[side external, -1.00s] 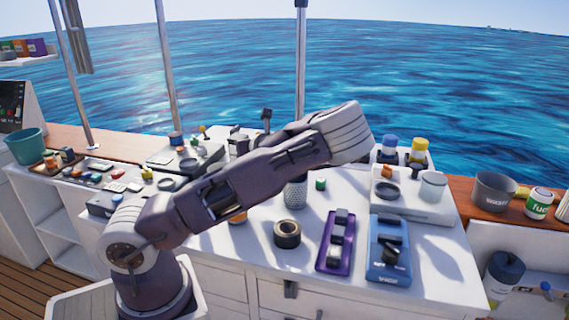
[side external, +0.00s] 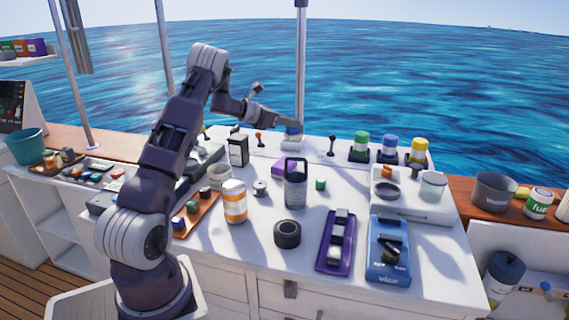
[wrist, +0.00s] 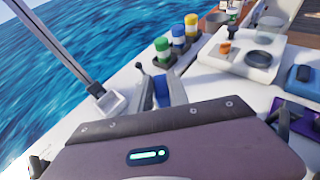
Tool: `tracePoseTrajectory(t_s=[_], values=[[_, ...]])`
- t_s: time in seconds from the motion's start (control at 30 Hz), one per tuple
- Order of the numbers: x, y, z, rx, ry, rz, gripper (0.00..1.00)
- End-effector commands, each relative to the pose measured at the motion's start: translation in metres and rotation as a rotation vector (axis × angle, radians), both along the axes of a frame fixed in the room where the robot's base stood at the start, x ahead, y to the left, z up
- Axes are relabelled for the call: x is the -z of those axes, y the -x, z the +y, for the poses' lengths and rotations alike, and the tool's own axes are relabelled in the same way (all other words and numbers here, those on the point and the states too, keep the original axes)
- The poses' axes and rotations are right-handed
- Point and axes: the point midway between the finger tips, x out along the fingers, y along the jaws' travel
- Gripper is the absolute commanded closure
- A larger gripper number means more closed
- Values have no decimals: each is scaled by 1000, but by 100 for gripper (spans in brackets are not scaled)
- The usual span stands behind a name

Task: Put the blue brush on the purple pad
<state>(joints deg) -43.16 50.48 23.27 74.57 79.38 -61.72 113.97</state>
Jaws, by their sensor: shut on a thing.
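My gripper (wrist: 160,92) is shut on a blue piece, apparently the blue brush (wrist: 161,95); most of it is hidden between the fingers. In the side view, my gripper (side external: 291,136) is at the far edge of the white worktop, beside the pole's foot, with a bit of blue at its tip. A flat purple thing (side external: 281,170), possibly the purple pad, lies behind the dark grater-like cylinder, partly hidden by it. A purple tray (side external: 322,266) holding grey blocks lies nearer the front.
The grater-like cylinder (side external: 296,188), an orange-striped can (side external: 235,204) and a black ring (side external: 287,234) stand mid-worktop. Green, blue and yellow capped jars (side external: 389,148) line the back right. A blue device (side external: 388,270) lies front right. A metal pole (side external: 301,70) rises at the back.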

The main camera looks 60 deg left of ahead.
Motion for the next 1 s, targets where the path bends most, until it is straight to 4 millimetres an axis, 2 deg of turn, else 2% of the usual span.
tracePoseTrajectory(t_s=[0.1,0.17,0.33,0.7,1.0], values=[[-6,1,0,8,3,-15,100],[0,1,0,7,5,-15,100],[41,1,0,7,7,-12,100],[95,1,0,6,4,-14,100],[98,1,0,5,2,-14,100]])
